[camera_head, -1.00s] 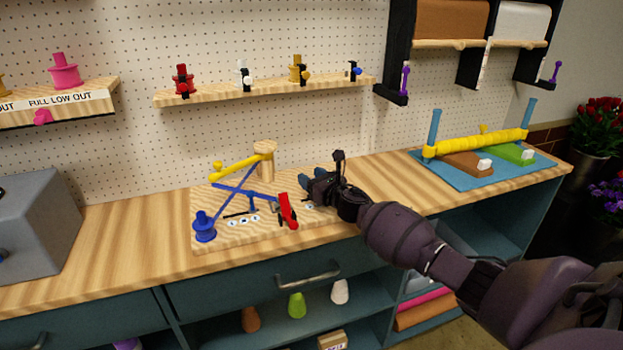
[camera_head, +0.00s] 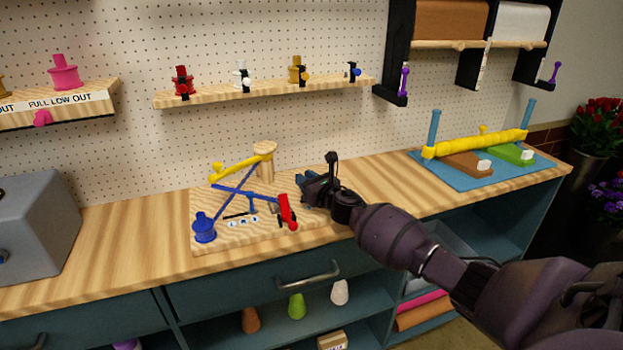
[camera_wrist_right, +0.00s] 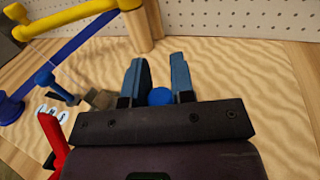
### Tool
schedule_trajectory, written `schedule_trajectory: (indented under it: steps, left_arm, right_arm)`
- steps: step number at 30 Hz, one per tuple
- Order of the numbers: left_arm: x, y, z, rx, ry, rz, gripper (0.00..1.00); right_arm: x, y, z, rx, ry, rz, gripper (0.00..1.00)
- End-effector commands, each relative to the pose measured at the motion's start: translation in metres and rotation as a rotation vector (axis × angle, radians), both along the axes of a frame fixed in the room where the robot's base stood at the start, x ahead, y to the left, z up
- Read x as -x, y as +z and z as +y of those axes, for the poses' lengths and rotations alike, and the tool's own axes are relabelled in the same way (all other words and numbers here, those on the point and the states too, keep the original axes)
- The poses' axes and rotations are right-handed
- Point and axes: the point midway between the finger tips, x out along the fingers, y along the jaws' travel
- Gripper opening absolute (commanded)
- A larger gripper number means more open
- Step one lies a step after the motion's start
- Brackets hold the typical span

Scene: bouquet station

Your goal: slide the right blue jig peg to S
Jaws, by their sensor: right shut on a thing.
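The right blue jig peg (camera_wrist_right: 160,96) shows as a round blue top between the blue fingers of my right gripper (camera_wrist_right: 159,82) in the right wrist view. The gripper is shut on it. In the head view my right gripper (camera_head: 306,188) is at the right part of the wooden jig board (camera_head: 208,241) and hides this peg. Another blue peg (camera_wrist_right: 46,78) stands further left on the board. The labels by the right peg are hidden. My left gripper is out of view.
A red clamp-like part (camera_head: 287,212) stands just left of my right gripper. A blue spool (camera_head: 204,227), blue ribbon (camera_head: 228,197), a yellow arm (camera_head: 235,167) and a wooden post (camera_head: 265,160) are on the board. The counter to the right is clear up to a blue mat (camera_head: 450,181).

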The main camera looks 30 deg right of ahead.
Motion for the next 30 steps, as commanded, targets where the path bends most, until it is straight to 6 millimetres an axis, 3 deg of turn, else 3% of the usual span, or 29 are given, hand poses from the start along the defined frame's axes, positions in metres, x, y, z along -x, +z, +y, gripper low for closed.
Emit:
schedule_trajectory:
  steps: [3, 11, 12, 16, 25, 30]
  left_arm:
    - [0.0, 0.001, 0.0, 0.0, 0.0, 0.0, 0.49]
    - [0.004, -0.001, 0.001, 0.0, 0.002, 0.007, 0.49]
    - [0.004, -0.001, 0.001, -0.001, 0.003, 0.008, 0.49]
    - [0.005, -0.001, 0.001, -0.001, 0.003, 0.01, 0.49]
    - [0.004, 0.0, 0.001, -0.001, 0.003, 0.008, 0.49]
    - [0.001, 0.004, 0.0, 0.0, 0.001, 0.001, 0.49]
  right_arm:
    - [-0.004, 0.001, 0.017, -0.002, 0.003, -0.002, 0.0]
    - [-0.004, 0.0, 0.019, -0.002, 0.006, -0.001, 0.0]
    - [-0.004, 0.0, 0.019, -0.002, 0.006, -0.001, 0.29]
    - [-0.004, 0.0, 0.019, -0.002, 0.005, -0.001, 0.49]
    - [-0.002, 0.0, 0.017, -0.001, 0.002, -0.001, 0.49]
    - [0.01, 0.0, 0.015, 0.001, 0.002, 0.0, 0.49]
